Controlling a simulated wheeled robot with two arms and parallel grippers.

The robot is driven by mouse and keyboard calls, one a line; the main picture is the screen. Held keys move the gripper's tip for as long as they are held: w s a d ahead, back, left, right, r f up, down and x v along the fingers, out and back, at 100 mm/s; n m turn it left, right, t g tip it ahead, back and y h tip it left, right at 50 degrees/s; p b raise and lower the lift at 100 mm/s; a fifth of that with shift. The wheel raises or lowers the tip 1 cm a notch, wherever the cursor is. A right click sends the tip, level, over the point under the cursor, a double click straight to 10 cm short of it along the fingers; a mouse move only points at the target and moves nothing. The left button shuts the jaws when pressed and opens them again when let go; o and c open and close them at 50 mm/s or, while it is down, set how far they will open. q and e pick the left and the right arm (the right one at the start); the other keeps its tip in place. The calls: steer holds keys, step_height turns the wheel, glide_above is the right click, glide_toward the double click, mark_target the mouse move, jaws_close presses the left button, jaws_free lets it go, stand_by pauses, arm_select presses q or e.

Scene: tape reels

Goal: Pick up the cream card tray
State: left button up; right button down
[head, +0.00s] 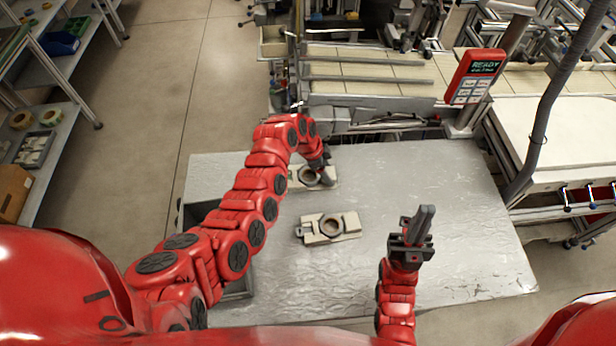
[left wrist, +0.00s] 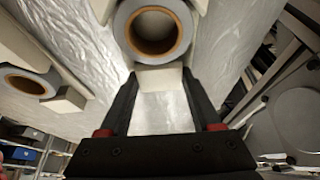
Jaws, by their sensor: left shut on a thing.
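A cream card tray (head: 297,183) with a grey tape reel (head: 309,176) on it is at the back of the table, partly hidden by my left gripper (head: 324,178). In the left wrist view, my left gripper (left wrist: 160,103) is shut on the tray's near end (left wrist: 158,77), which lies between its fingers. The reel (left wrist: 152,32) with its brown core shows just beyond. I cannot tell whether the tray is clear of the table. My right gripper (head: 418,222) is raised over the table's right part, apart from the trays; its jaw gap is unclear.
A second cream tray (head: 346,235) with a reel (head: 332,225) lies nearer, mid-table. A grey bin (head: 237,286) stands at the table's left, partly behind my left arm. The grey table (head: 460,210) is clear on the right. A conveyor (head: 365,75) and red control box (head: 475,77) are behind.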

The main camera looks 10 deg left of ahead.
arm_select(q)
jaws_close()
